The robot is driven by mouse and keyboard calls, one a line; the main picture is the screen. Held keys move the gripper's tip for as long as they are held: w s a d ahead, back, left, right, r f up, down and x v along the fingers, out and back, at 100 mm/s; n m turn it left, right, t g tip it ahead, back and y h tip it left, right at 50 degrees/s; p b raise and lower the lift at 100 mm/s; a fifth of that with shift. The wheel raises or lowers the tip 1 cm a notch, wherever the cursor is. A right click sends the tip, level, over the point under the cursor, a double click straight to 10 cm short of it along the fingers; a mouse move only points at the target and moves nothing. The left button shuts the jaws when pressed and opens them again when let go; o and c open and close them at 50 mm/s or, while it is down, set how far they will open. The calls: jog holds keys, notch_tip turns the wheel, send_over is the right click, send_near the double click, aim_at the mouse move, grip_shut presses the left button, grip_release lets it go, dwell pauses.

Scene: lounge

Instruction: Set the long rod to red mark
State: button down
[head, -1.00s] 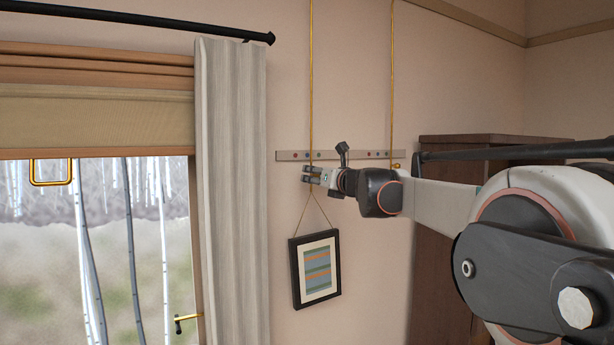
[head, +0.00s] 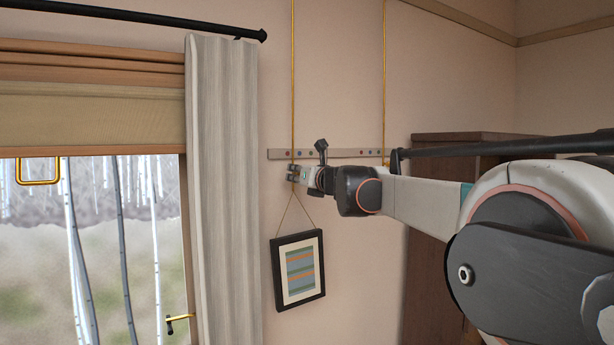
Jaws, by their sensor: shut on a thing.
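Two thin brass rods hang down the wall from above the picture's top edge, a left one (head: 292,80) and a right one (head: 385,80). Their upper ends are out of view, so I cannot compare full lengths. My gripper (head: 293,173) is shut on the lower part of the left rod, just below a pale strip (head: 340,153). The fingers hide the rod's end. The strip bears small coloured dots in two groups. A reddish dot (head: 287,153) is close beside the left rod. A framed picture (head: 299,270) hangs by a cord below my gripper.
A grey curtain (head: 222,190) hangs left of the rods, under a black curtain rod (head: 130,22). A window with a blind (head: 90,115) is beyond it. A dark brown cabinet (head: 425,260) stands behind my arm. Bare wall lies between curtain and left rod.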

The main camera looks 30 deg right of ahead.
jog(key=shift+a, duration=0.4)
jog(key=c, duration=1.5)
grip_release()
jog(key=shift+f, duration=0.1)
jog(key=shift+c, duration=0.2)
jog(key=shift+o, duration=0.3)
jog(key=shift+a, duration=0.25)
jog(key=shift+d, duration=0.2)
jog(key=s, duration=0.7)
jog(key=shift+s, duration=0.3)
